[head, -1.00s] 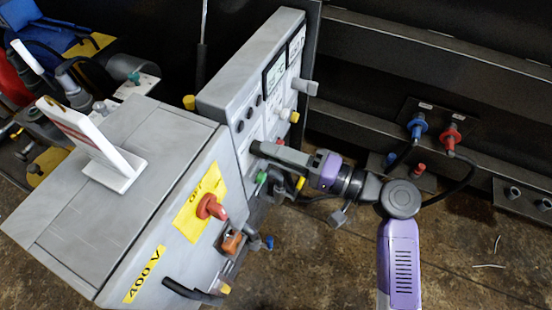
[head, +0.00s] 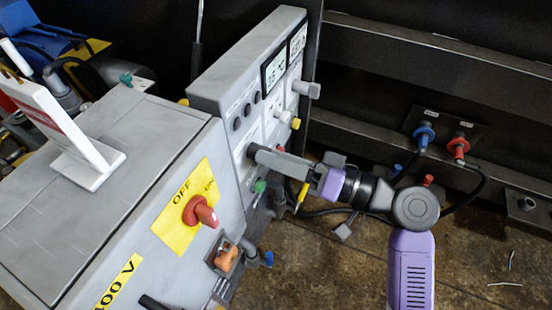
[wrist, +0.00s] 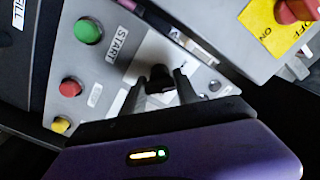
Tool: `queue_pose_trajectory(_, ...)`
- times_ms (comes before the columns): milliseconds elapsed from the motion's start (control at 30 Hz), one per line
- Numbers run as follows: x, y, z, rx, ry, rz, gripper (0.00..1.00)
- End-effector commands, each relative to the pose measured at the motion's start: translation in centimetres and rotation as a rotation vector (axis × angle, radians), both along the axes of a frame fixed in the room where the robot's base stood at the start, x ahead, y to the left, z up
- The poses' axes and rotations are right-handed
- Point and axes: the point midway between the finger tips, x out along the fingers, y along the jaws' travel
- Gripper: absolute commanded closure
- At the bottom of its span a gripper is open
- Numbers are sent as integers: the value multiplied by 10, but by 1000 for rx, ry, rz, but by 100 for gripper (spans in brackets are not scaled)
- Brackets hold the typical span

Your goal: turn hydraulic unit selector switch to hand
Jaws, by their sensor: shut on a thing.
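The hydraulic unit's grey control panel (head: 240,95) stands upright behind the grey cabinet. In the wrist view, a black selector knob (wrist: 160,76) sticks out of the panel beside the START label. My gripper (wrist: 160,92) has its two dark fingers on either side of this knob and is shut on it. In the head view, my gripper (head: 254,153) reaches in from the right to the lower part of the panel face, and its fingers hide the knob. The knob's position markings cannot be read.
A green button (wrist: 88,30), a red button (wrist: 70,87) and a yellow one (wrist: 60,125) are near the knob. A grey knob (head: 306,89) juts from the panel higher up. Cables hang below.

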Motion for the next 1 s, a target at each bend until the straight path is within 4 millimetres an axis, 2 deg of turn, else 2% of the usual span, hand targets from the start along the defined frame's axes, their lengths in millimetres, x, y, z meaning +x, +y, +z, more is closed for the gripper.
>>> queue_pose_trajectory(367, -1, -1, -2, -6, -1, 1, 100)
queue_pose_trajectory(400, -1, -1, -2, -6, -1, 1, 58)
queue_pose_trajectory(500, 0, 0, -2, -4, -2, 1, 42)
queue_pose_trajectory(833, -1, -2, 0, -3, -2, -1, 42)
queue_pose_trajectory(1000, -7, -20, 1, -1, -2, -2, 42)
